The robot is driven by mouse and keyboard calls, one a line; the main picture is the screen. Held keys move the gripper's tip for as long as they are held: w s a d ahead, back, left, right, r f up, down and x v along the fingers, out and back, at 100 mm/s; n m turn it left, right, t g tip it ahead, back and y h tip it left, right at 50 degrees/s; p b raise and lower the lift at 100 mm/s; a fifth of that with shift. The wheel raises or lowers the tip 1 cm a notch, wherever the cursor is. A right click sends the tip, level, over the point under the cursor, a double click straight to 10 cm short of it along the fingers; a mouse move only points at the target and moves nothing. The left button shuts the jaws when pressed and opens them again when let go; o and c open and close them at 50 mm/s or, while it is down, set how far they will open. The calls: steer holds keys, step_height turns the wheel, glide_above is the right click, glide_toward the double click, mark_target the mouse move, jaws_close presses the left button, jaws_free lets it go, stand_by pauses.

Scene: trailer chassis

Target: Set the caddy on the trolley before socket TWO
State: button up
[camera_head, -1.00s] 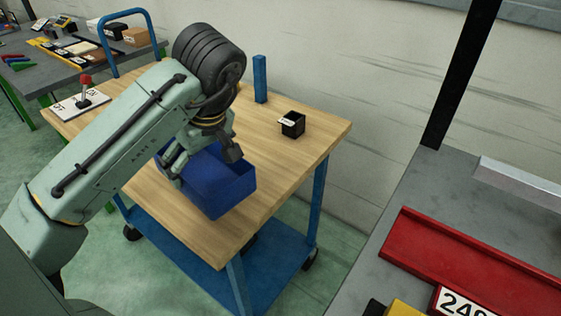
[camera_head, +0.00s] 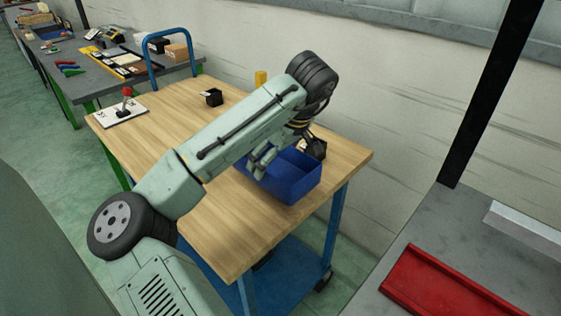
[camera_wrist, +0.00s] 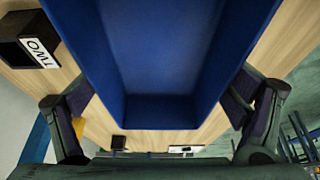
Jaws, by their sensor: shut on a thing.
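The caddy is a deep blue open box (camera_head: 290,180) at the right part of the wooden trolley top (camera_head: 225,235). My gripper (camera_head: 282,150) is shut on it from above; in the wrist view its fingers flank the box (camera_wrist: 160,112). The caddy looks empty. A small black socket (camera_head: 317,148) stands just behind it, partly hidden by it. In the wrist view a black socket (camera_wrist: 14,50) with a white TWO label is beside the caddy at upper left. I cannot tell whether the caddy touches the trolley top.
Another black socket (camera_head: 211,97) and a yellow post (camera_head: 261,78) stand farther back on the trolley. A red-knobbed lever on a white plate (camera_head: 124,108) is at its left end. A blue handle (camera_head: 172,42) rises there. A grey bench with a red tray (camera_head: 445,285) is at right.

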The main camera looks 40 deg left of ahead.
mark_target(279, 168)
steer(key=shift+w, duration=0.75)
steer(key=shift+w+f+p, duration=0.2)
steer(key=shift+f+p, duration=0.1)
steer(key=shift+p, duration=0.1)
steer(key=shift+f+p, duration=0.35)
steer(key=shift+f, duration=1.2)
steer(key=shift+f, duration=0.15)
steer(key=o, duration=1.2)
